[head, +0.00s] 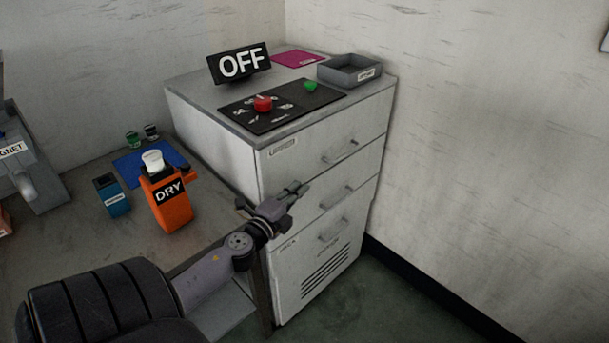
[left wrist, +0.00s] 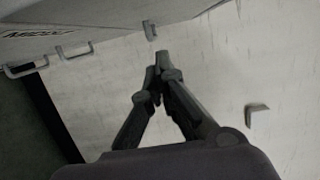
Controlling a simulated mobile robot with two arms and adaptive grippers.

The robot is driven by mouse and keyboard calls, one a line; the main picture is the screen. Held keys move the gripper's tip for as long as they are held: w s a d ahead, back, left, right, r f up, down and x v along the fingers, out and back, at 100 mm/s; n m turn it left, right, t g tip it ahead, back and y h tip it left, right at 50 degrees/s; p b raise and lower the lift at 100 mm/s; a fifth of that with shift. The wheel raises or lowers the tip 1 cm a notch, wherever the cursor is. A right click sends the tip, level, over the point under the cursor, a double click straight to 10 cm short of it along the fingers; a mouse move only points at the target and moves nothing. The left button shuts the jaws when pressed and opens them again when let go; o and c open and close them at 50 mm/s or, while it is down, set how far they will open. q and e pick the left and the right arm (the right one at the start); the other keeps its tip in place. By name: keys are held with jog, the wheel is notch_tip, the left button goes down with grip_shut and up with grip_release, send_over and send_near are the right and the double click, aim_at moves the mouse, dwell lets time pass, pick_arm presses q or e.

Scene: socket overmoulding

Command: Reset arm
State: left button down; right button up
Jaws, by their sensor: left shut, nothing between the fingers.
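My left gripper (head: 298,188) is in front of the white drawer cabinet (head: 218,121), near the left part of its drawer fronts. Its fingers are shut and hold nothing. In the left wrist view my left gripper (left wrist: 158,62) shows its two fingers meeting at the tips, with the pale wall behind. I cannot tell from the head view whether the fingers touch the cabinet. My left arm comes in from the lower left. My right gripper is not in view.
On the cabinet stand an OFF sign (head: 240,64), a black panel with a red knob (head: 263,103) and green button (head: 311,86), a grey tray (head: 336,79) and a magenta mat (head: 298,58). On the table stand an orange DRY box (head: 170,211) and a blue container (head: 113,201). Floor is clear at right.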

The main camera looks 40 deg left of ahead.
pick_arm(q)
jog(key=shift+d+r+b+v, duration=0.1)
jog(key=shift+b+v, duration=0.1)
jog(key=shift+v, duration=1.2)
jog(key=shift+d+r+b+v, duration=0.1)
jog(key=shift+b+v, duration=0.1)
jog(key=shift+v, duration=1.15)
jog(key=shift+f, duration=0.1)
